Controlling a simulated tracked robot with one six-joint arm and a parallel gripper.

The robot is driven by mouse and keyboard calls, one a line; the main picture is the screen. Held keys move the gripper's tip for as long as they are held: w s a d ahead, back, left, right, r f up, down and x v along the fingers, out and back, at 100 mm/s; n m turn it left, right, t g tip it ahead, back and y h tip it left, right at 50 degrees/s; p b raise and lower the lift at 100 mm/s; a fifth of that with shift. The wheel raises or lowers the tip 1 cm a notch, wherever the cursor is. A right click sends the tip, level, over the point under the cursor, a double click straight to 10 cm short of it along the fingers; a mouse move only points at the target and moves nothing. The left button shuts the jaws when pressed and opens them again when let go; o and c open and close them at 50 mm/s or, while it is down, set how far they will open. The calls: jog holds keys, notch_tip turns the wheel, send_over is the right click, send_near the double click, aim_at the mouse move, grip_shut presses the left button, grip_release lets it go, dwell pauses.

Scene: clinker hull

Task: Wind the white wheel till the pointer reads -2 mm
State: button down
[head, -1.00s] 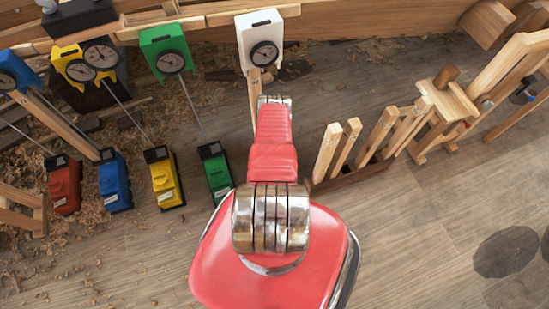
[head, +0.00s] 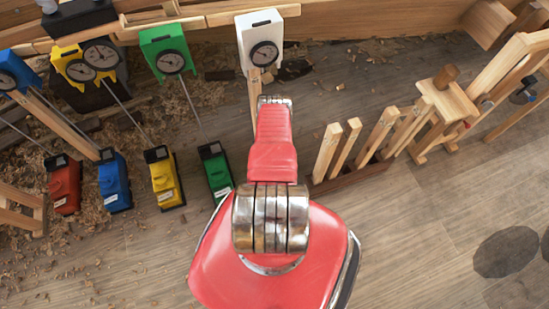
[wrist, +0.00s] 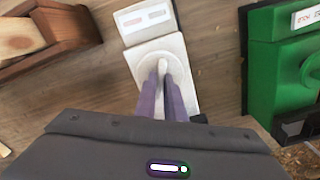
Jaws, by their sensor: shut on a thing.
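The white gauge (head: 262,45) with its round dark-rimmed dial stands at the top of the head view, above my arm. Its pointer is too small to read. In the wrist view the white screw unit (wrist: 188,88) lies below my gripper, and the round white wheel (wrist: 146,62) sits on it. My gripper (wrist: 163,75) is shut on the wheel's raised grip, with its two purple fingers close together. In the head view my arm hides the white unit, the wheel and the gripper.
A green unit (wrist: 285,65) stands close on the right in the wrist view, and a wooden block (wrist: 45,35) on the left. Green (head: 216,172), yellow (head: 165,178), blue (head: 115,182) and red units stand left of my arm. Wooden uprights (head: 327,152) stand to the right.

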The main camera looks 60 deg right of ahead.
jog(key=shift+a+m, duration=0.1)
jog(key=shift+m, duration=0.2)
jog(key=c, duration=1.8)
grip_release()
jog(key=shift+c, duration=0.2)
notch_tip(320, 180, up, 14)
jog(key=shift+f, duration=0.15)
